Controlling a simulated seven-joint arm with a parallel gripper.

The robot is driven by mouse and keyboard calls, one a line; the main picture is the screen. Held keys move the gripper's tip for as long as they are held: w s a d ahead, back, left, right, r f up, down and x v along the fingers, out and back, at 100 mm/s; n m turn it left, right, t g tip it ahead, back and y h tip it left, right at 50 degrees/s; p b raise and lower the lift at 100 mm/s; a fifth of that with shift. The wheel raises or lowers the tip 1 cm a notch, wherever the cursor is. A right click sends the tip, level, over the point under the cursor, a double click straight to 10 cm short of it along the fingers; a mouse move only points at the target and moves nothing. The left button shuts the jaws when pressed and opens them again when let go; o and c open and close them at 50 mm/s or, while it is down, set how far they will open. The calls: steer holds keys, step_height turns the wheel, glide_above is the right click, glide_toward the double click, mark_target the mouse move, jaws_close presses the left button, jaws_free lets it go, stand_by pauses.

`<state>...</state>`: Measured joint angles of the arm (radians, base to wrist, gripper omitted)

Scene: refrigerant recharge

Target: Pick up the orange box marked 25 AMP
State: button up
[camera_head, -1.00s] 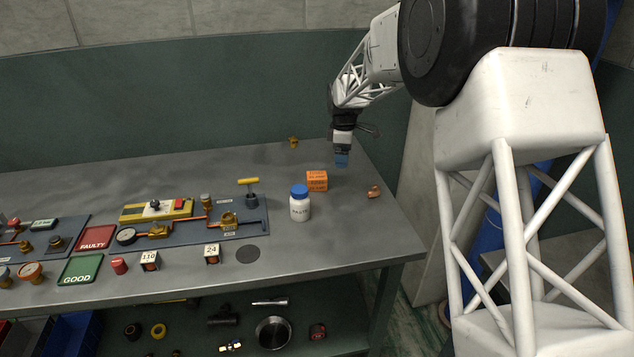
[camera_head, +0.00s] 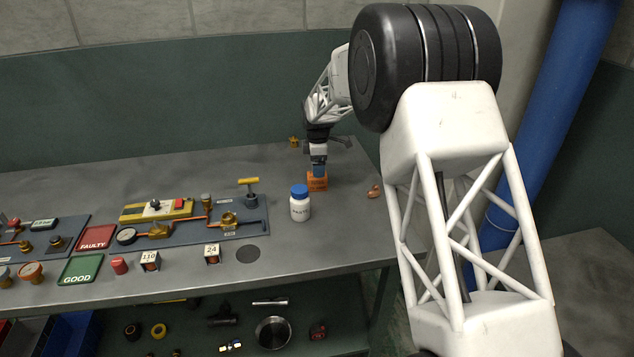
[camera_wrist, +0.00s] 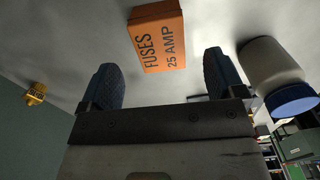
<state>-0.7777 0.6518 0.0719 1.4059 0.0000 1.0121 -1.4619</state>
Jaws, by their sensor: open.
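The orange box (camera_wrist: 157,36), printed "FUSES 25 AMP", lies on the workbench in the wrist view, ahead of and roughly between my two fingers. In the head view the same orange box (camera_head: 317,183) stands near the bench's right end, its upper part hidden by my fingers. My gripper (camera_wrist: 163,80) is open, with blue-grey finger pads apart and nothing between them. In the head view my gripper (camera_head: 319,171) is just above or at the top of the box; I cannot tell whether it touches.
A white bottle with a blue cap (camera_head: 300,204) stands close by the box, also at right in the wrist view (camera_wrist: 272,72). A brass fitting (camera_head: 294,142) is behind, a copper piece (camera_head: 374,191) to the right. A valve panel (camera_head: 190,228) lies left.

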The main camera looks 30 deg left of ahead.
mark_target(317, 180)
steer(key=shift+f, duration=0.9)
steer(key=shift+a+f, duration=0.1)
steer(key=shift+f, duration=2.5)
steer(key=c, duration=1)
steer(key=shift+c, duration=0.2)
steer(key=shift+r, duration=0.1)
steer(key=shift+r, duration=4.9)
